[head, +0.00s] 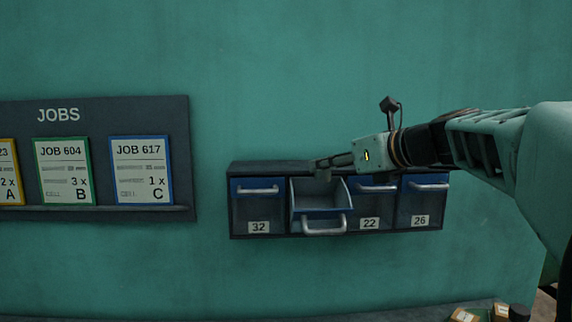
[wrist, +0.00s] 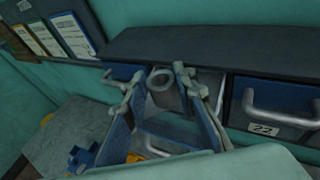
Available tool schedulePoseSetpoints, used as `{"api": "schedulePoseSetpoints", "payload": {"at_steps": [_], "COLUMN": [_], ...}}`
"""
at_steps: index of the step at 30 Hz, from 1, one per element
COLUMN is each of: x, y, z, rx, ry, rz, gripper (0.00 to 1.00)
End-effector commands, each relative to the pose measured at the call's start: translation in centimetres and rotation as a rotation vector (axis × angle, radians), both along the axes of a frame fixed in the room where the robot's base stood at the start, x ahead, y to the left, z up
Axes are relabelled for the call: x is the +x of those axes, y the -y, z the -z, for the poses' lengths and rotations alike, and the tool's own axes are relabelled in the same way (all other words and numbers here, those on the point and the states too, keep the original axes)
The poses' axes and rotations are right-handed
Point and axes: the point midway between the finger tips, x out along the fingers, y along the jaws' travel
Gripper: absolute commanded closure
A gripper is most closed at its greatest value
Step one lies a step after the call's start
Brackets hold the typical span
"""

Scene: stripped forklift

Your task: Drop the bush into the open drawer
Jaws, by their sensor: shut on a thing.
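The bush is a small grey ring (wrist: 162,78) that shows between my fingertips in the wrist view. In the head view, a small grey piece (head: 322,173) hangs at the tips of my gripper (head: 328,163). My gripper (wrist: 158,84) is shut on the bush, above the open drawer. The open drawer (head: 322,214) is pulled out from a wall rack, second from the left, with a blue front edge and a pale handle. Its front part looks empty in the head view; my fingers and the bush hide part of its back.
The dark rack (head: 270,168) also holds shut drawers labelled 32 (head: 258,212), 22 (head: 371,208) and 26 (head: 420,207). The rack's top ledge (wrist: 210,48) is close behind my fingers. A JOBS board (head: 100,205) with cards hangs at the left. Small boxes (head: 465,315) stand low at the right.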

Motion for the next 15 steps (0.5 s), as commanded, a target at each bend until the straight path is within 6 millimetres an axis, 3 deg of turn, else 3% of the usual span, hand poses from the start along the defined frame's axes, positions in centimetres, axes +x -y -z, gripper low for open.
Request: {"api": "schedulePoseSetpoints", "payload": {"at_steps": [9,10,15], "x": [-0.02,-0.02,-0.01], "y": [-0.03,-0.02,-0.03], "z": [0.08,0.08,0.13], "rx": [0.0,0.0,-0.001], "ry": [0.002,0.002,0.002], "rz": [0.001,0.001,0.001], "gripper": [1.0,0.73,0.55]}}
